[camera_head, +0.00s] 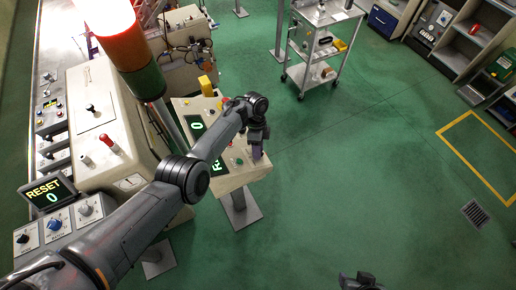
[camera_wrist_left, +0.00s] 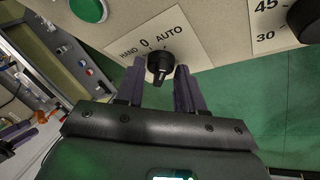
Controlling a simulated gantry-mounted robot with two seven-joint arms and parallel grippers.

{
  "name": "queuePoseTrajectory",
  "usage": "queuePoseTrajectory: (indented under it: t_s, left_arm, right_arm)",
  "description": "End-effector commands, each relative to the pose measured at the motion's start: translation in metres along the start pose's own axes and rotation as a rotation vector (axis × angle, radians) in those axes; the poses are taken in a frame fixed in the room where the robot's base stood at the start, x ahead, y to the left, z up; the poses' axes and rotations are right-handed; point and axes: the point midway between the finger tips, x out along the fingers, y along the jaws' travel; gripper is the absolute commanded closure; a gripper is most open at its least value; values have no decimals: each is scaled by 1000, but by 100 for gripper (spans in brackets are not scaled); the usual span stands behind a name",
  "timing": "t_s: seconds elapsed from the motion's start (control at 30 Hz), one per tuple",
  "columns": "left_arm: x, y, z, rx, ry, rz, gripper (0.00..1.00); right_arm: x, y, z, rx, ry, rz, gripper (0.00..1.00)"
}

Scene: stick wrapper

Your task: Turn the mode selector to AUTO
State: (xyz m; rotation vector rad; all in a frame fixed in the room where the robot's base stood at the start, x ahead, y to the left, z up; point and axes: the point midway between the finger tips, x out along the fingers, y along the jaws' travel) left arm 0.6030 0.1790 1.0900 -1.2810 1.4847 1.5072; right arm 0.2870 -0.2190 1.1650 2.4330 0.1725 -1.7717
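The mode selector (camera_wrist_left: 160,66) is a black rotary knob on a cream panel, with HAND, 0 and AUTO printed above it on a white label (camera_wrist_left: 165,28). I cannot tell clearly which mark its pointer faces. My left gripper (camera_wrist_left: 161,68) is open, with one purple-grey finger on each side of the knob and small gaps visible. In the head view, my left gripper (camera_head: 257,152) is at the right end of the tilted control panel (camera_head: 245,177), and the knob is hidden there. My right gripper (camera_head: 358,281) barely shows at the bottom edge, away from the panel.
A green button (camera_wrist_left: 88,9) and a second black knob (camera_wrist_left: 306,20) with a 30 and 45 scale flank the selector. The cream machine (camera_head: 95,100) with a stack light (camera_head: 125,45) stands left.

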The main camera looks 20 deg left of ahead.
Motion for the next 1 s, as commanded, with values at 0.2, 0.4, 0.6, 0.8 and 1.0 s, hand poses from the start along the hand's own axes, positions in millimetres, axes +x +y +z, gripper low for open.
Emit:
queuePoseTrajectory:
  t_s: [0.2,0.4,0.6,0.8,1.0]
  left_arm:
    - [0,0,0,-1,0,0,44]
    - [-1,0,0,-1,0,0,44]
    - [-17,0,0,-1,0,-2,44]
    - [-50,-1,-1,-1,2,-3,44]
    - [-82,0,0,0,1,-3,44]
  right_arm:
    - [0,1,0,-4,0,3,57]
    - [0,1,0,-3,0,3,57]
    - [-2,0,-1,0,0,0,57]
    - [-3,-1,-1,4,1,-3,57]
    - [-2,-1,-1,6,2,-5,57]
